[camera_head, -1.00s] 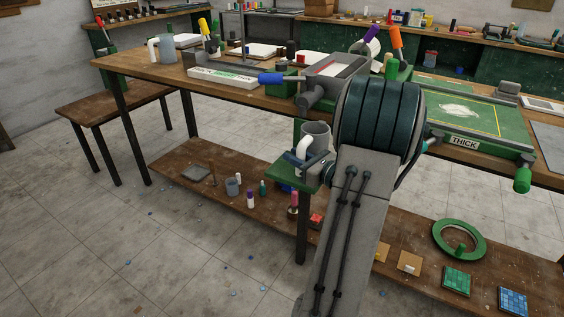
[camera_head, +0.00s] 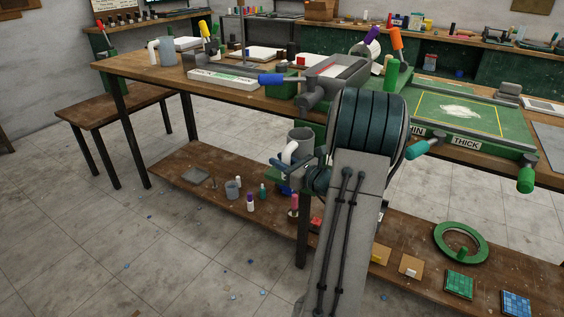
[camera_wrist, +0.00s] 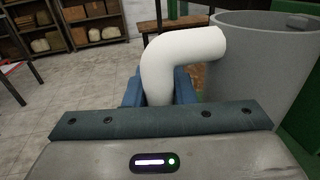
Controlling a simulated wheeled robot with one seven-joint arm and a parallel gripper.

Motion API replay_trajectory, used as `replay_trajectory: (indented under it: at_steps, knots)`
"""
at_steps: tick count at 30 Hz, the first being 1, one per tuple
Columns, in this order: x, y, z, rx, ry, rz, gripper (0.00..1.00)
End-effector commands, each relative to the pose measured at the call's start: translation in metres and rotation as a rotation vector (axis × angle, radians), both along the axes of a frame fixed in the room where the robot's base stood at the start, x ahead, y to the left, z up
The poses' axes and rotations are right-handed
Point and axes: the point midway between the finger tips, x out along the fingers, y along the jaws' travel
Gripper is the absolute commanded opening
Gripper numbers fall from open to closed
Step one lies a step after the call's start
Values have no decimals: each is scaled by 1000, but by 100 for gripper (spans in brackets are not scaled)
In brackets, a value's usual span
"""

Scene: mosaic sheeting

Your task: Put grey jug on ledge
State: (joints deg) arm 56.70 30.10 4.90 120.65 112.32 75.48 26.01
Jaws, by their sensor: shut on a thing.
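The grey jug (camera_head: 299,136) with a white handle hangs in front of the bench's front edge in the head view. My gripper (camera_head: 289,164) is shut on its handle. In the wrist view the white handle (camera_wrist: 180,58) stands between the blue fingers, and the jug's grey body (camera_wrist: 262,65) is at the right, upright. A green ledge (camera_head: 272,173) juts below the bench top, mostly hidden behind my gripper. I cannot tell whether the jug's base touches it. Another grey jug (camera_head: 167,50) with a white handle stands on the bench at the far left.
The wooden bench (camera_head: 140,68) carries a grey trough (camera_head: 335,72) and a green board (camera_head: 455,112) with handles sticking out. A lower shelf (camera_head: 215,200) holds a grey cup (camera_head: 233,189) and several small bottles.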

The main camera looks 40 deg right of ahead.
Motion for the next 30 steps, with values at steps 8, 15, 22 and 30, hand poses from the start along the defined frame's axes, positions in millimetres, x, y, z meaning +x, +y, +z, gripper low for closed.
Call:
replay_trajectory:
  at_steps: [8,15,22,30]
  knots:
    - [0,0,-1,0,0,0,45]
    - [-6,-2,2,0,1,-2,45]
    - [-50,-11,2,1,2,-5,45]
    - [-101,-21,2,0,1,-3,45]
